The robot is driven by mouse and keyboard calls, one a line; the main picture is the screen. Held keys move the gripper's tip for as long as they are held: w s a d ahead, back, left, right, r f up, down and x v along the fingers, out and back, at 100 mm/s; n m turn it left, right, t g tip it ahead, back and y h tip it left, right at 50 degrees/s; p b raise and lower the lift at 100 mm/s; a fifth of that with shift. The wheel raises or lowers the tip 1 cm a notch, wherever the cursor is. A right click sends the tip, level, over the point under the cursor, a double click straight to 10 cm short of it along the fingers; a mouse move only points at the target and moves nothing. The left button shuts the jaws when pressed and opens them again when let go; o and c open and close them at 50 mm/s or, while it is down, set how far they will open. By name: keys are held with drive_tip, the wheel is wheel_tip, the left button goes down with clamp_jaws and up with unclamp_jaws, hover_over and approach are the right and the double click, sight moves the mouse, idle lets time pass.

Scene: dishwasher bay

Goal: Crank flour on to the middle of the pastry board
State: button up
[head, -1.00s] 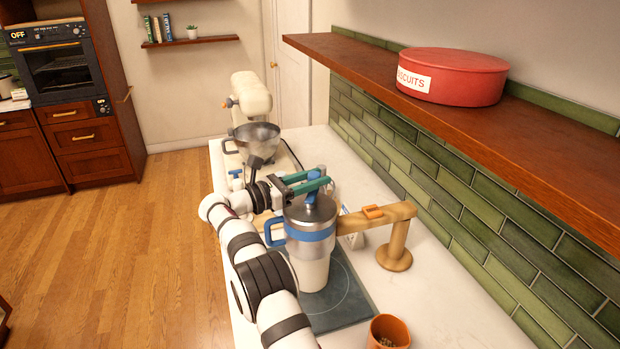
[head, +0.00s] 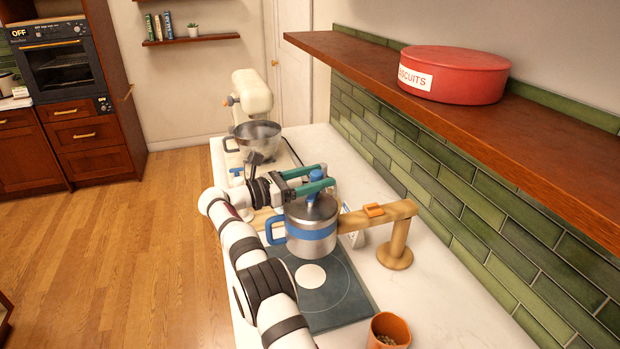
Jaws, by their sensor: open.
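The flour sifter (head: 310,238) is a metal cup with a blue band, a blue side handle and a blue knob (head: 315,174) on top. It sits at the end of a wooden stand (head: 396,243), above the dark pastry board (head: 345,312). A round white patch of flour (head: 310,276) lies on the board below the sifter, inside the thin ring drawn there. My gripper (head: 322,179) has green fingers, open, one on each side of the knob. Whether they touch it I cannot tell. The sifter hides the far part of the board.
A stand mixer (head: 252,98) with a metal bowl stands behind my gripper. A terracotta pot (head: 389,331) stands near the board's front right corner. A shelf with a red biscuit tin (head: 453,76) overhangs the right side.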

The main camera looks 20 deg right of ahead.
drive_tip(key=s+a, duration=0.1)
drive_tip(key=a, duration=1)
drive_tip(key=shift+s+a, duration=0.35)
drive_tip(key=shift+s, duration=0.05)
